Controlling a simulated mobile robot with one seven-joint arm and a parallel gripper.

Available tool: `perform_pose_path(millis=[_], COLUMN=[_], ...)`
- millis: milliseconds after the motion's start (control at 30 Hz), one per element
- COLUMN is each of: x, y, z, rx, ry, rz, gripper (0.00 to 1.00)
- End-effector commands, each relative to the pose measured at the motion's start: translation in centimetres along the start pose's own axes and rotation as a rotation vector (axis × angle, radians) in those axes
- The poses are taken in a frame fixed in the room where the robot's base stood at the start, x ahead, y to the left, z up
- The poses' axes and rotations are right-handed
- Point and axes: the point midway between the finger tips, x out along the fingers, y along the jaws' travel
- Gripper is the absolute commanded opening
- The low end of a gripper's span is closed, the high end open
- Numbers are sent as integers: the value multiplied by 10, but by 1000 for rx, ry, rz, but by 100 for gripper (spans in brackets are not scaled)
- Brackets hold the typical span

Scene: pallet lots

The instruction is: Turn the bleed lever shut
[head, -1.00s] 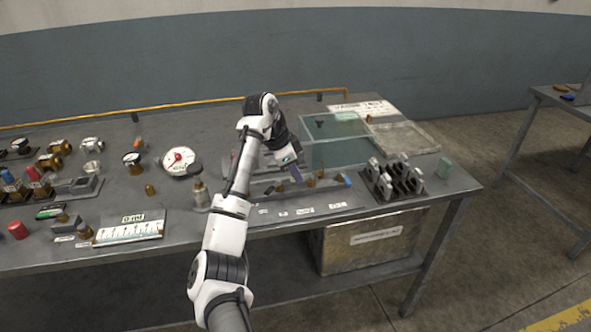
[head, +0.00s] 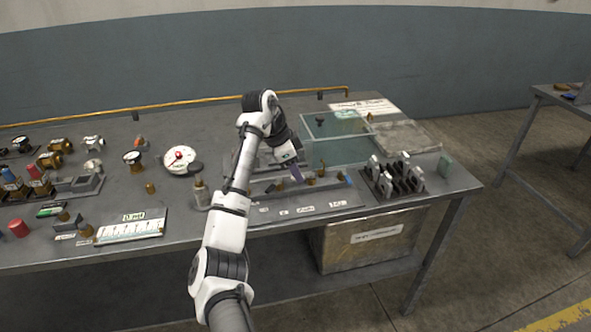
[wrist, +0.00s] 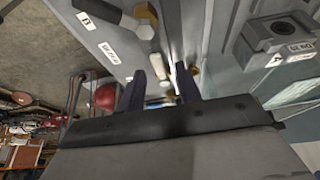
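My gripper (head: 297,174) is over the grey fixture plate (head: 330,204) at the bench's front, pointing down. In the wrist view its two dark fingers (wrist: 160,82) are apart, with a gap between them. A pale stem with a brass end (wrist: 159,66) shows just beyond the gap; I cannot tell whether the fingers touch it. A black lever handle (wrist: 98,10) by a "B" label lies at the upper left, joined to a brass fitting (wrist: 146,14). A blue-ended part (head: 348,181) is right of my gripper. Which lever is the bleed lever cannot be read.
A clear tank (head: 338,140) stands behind the plate. A rack of grey blocks (head: 392,180) is at right, a dial gauge (head: 180,159) at left. A bottle (head: 200,194) stands near the plate's left end. A crate (head: 370,242) sits below the bench.

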Motion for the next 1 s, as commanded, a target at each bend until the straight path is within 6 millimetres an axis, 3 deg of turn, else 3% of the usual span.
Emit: perform_pose_path(millis=[167, 400, 600, 800, 1000], x=[-28, -86, -118, -133, -134], y=[0, -1, 0, 0, 0], z=[0, 1, 0, 0, 0], rx=[2, -2, -1, 0, 0], ry=[1, -4, -3, -1, 0], rz=[-5, -6, -3, -1, 0], gripper=[34, 34, 34, 34, 34])
